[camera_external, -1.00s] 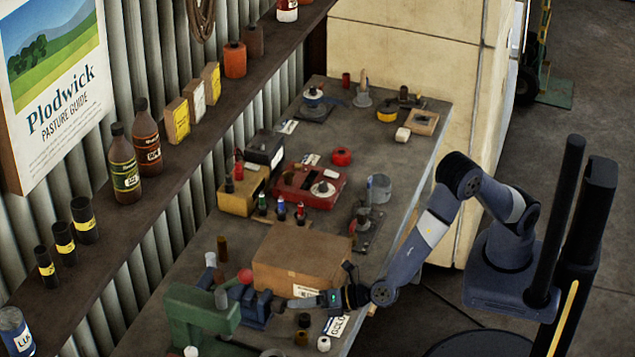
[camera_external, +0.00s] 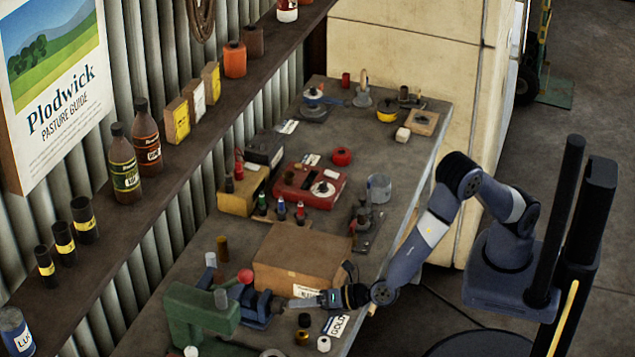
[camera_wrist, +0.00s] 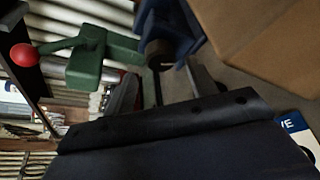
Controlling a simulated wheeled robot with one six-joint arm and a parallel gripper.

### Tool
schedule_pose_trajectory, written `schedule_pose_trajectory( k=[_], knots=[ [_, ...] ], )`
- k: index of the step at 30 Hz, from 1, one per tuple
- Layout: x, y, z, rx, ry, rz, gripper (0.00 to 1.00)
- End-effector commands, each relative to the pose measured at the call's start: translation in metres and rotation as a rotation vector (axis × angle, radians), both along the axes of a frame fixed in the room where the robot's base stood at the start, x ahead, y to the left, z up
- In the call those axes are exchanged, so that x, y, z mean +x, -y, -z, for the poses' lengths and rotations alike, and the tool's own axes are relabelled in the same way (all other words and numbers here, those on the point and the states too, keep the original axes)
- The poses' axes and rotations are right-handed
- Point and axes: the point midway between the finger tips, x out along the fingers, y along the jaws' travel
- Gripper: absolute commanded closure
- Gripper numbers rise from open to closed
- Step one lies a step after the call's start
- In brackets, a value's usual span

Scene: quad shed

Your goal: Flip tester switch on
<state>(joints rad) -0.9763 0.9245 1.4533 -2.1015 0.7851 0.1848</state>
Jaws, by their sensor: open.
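My gripper (camera_external: 290,303) is low at the near end of the bench, well short of that box. It points left at a dark blue piece (camera_external: 258,308) beside a green machine (camera_external: 200,310). In the wrist view, my open gripper (camera_wrist: 172,85) has its fingers near a dark round end (camera_wrist: 160,53) by the blue piece (camera_wrist: 172,28). I cannot tell whether they touch it.
A cardboard box (camera_external: 300,252) stands close beside my gripper, between it and the red box. A red ball knob (camera_external: 245,276) rises by the green machine. Small bottles (camera_external: 281,209) stand before the red box. A printed card (camera_external: 337,325) lies near my wrist.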

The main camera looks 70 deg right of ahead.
Motion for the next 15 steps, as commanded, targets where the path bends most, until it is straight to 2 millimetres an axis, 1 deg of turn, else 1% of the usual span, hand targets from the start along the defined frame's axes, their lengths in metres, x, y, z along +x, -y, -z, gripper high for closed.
schedule_pose_trajectory(
  k=[1, 4, 7, 11, 15],
  knots=[
    [0.0, 0.0, -0.003, 0.001, 0.001, 0.0, 0.5],
    [0.0, 0.0, -0.014, 0.004, 0.002, 0.001, 0.58],
    [0.0, 0.0, -0.035, 0.006, 0.003, 0.001, 0.67],
    [0.0, 0.0, -0.076, 0.01, 0.005, 0.001, 0.77],
    [0.0, 0.0, -0.128, 0.011, 0.004, 0.0, 0.89]
  ],
)
